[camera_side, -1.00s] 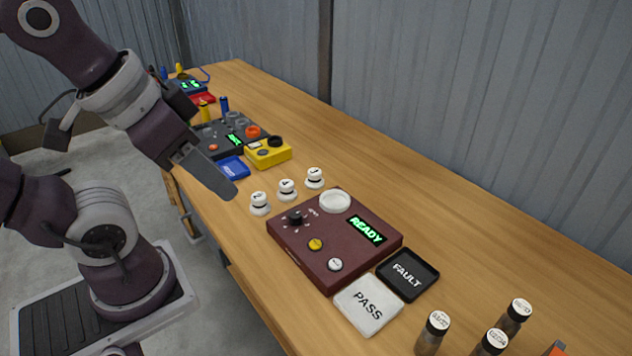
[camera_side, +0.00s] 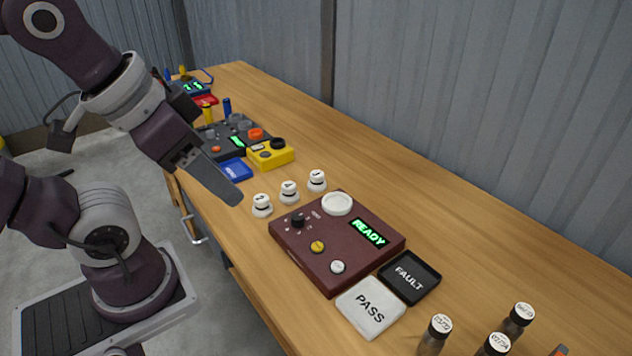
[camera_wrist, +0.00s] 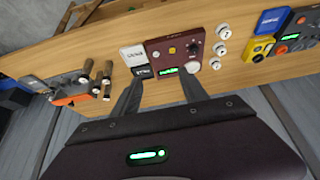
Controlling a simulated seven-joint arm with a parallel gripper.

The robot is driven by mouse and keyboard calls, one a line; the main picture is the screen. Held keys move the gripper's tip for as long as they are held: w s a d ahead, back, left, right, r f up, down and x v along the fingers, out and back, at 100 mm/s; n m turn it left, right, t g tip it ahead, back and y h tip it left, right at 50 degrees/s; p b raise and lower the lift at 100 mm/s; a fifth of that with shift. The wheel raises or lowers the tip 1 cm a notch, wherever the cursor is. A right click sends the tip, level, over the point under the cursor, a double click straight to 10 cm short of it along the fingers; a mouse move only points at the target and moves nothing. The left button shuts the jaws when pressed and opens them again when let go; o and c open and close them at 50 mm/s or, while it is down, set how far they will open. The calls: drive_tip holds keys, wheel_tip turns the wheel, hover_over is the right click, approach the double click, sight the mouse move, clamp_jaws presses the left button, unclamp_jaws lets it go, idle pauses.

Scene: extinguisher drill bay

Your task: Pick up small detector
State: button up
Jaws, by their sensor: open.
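Three small white round detectors with dark marks on top stand in a row on the wooden bench in the side view: a near one (camera_side: 262,206), a middle one (camera_side: 289,192) and a far one (camera_side: 317,181). They also show in the wrist view, right of the maroon tester, as a white row (camera_wrist: 219,49). Which one is the small detector I cannot tell. My gripper (camera_side: 236,196) hangs left of the near detector, apart from it in the picture. In the wrist view my gripper (camera_wrist: 160,77) has its fingers spread with nothing between them.
A maroon tester (camera_side: 318,270) reading READY has a white round socket (camera_side: 337,204). A PASS tray (camera_side: 371,307) and a FAULT tray (camera_side: 410,277) lie beside it. Labelled cylinders (camera_side: 435,336) stand at the front right. A yellow box (camera_side: 271,156) and blue tray (camera_side: 237,169) lie behind.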

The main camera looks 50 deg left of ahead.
drive_tip(key=shift+o, duration=0.5)
drive_tip(key=shift+w, duration=0.1)
drive_tip(key=w+a+r+m+g, duration=0.1)
drive_tip(key=w+a+m, duration=0.15)
drive_tip(key=w, duration=0.95)
drive_tip(key=m+g+h, duration=0.1)
drive_tip(key=m+h, duration=0.1)
drive_tip(key=m, duration=0.2)
hover_over(316, 173)
drive_tip(key=s, duration=0.3)
wheel_tip(316, 173, down, 25)
drive_tip(key=shift+h, duration=0.3)
drive_tip(key=x, duration=0.2)
drive_tip(key=a+x, duration=0.1)
drive_tip(key=x, duration=0.4)
drive_tip(key=shift+w+a+f, duration=0.15)
drive_tip(key=shift+w+f, duration=0.3)
drive_tip(key=shift+w, duration=0.05)
drive_tip(key=c, duration=1.2)
